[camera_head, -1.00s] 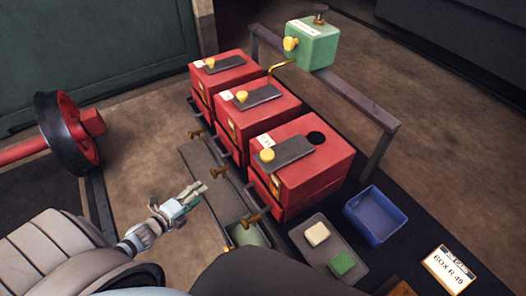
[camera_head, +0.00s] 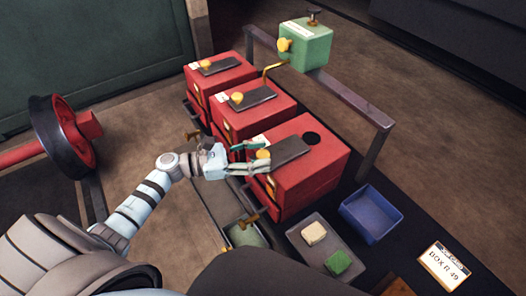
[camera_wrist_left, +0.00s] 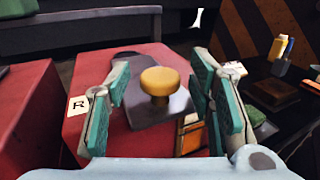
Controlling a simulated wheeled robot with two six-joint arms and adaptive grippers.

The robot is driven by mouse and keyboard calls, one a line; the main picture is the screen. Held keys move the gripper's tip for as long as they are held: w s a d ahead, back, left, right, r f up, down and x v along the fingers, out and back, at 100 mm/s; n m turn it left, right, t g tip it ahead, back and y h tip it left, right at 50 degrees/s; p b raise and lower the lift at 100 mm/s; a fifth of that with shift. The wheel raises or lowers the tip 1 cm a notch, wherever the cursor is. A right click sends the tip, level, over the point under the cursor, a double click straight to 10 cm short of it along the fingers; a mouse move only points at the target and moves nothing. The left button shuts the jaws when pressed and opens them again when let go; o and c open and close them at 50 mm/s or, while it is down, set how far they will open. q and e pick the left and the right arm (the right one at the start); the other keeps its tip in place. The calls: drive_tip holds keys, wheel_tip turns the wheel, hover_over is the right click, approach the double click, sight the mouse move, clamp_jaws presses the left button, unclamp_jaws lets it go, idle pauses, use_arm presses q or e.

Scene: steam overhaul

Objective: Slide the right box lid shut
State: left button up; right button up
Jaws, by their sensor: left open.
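The right box (camera_head: 318,176) is the nearest of the red boxes; it also shows in the left wrist view with an "R" label (camera_wrist_left: 77,105). Its dark grey sliding lid (camera_head: 290,150) lies on top, and a round dark hole (camera_head: 312,138) is uncovered beyond the lid's far edge. A yellow knob (camera_wrist_left: 160,81) stands on the lid's near end. My left gripper (camera_head: 266,160) is open at the knob, which shows between its green-padded fingers in the left wrist view (camera_wrist_left: 163,92). I cannot tell whether the fingers touch it. My right gripper is out of view.
Two more red boxes, the middle one (camera_head: 232,124) and the far one (camera_head: 222,84), stand in line behind. A green box (camera_head: 308,46) sits on a raised rail (camera_head: 350,92). A blue bin (camera_head: 373,213) and a grey tray (camera_head: 325,250) lie at the right.

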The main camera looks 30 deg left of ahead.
use_arm(q)
drive_tip(key=shift+x, duration=0.8)
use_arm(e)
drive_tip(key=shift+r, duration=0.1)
